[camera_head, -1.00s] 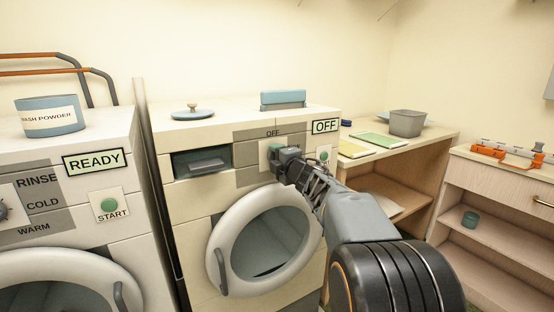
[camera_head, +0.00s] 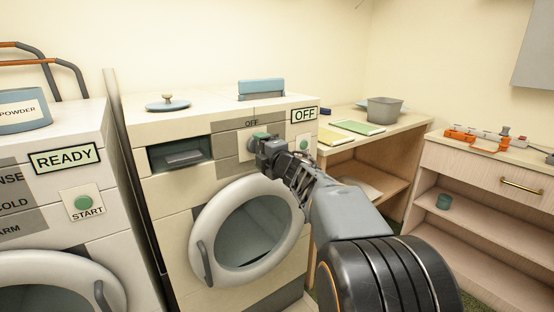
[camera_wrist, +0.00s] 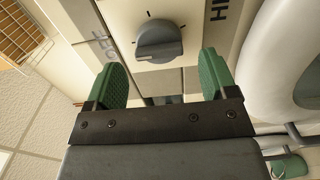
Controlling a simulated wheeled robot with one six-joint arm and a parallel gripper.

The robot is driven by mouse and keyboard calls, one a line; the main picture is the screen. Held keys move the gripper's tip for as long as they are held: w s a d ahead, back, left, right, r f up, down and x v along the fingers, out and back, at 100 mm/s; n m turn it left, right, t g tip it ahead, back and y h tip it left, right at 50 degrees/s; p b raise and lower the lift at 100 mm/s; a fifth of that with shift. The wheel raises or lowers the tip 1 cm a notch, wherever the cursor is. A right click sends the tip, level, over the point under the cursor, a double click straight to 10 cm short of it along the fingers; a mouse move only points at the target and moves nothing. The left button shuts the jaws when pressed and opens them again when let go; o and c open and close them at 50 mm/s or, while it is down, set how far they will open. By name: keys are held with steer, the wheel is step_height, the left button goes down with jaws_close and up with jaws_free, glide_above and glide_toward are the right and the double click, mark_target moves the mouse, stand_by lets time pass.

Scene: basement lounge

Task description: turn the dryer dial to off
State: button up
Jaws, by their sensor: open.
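The dryer (camera_head: 165,205) is the cream machine in the middle of the head view, and its display (camera_head: 304,115) reads OFF. In the wrist view the grey dial (camera_wrist: 158,40) sits on a pale plate with tick marks. A sideways OFF label (camera_wrist: 103,48) is to its left and a partly cut-off label starting HI to its right. The dial's ridge points roughly toward the OFF side, though its pointer end is unclear. My gripper (camera_wrist: 163,78) is open, its green fingers apart and clear of the dial.
A washer (camera_head: 60,225) with a READY display stands on the left. The dryer's round door (camera_head: 210,225) is just below my arm. A wooden shelf unit (camera_head: 395,130) with a grey bin and a drawer cabinet (camera_head: 470,170) stand to the right.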

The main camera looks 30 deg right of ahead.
steer(key=s+d+p, duration=0.1)
steer(key=s, duration=0.9)
steer(key=shift+s, duration=0.3)
steer(key=shift+d, duration=0.1)
step_height(320, 180, up, 7)
steer(key=s+a+m+g+h+p, duration=0.2)
steer(key=m+g+h+p, duration=0.3)
steer(key=m+p, duration=0.85)
steer(key=s+a+f+m+g+y+p, duration=0.1)
steer(key=s+a+m+g+y+p, duration=0.1)
steer(key=s+a+m+g+p, duration=0.3)
steer(key=s+a+g+p, duration=0.4)
steer(key=s+a+p, duration=0.2)
steer(key=s, duration=0.3)
steer(key=shift+a+f+m+y+p, duration=0.15)
steer(key=shift+f+m+y+p, duration=0.25)
steer(key=shift+p, duration=0.5)
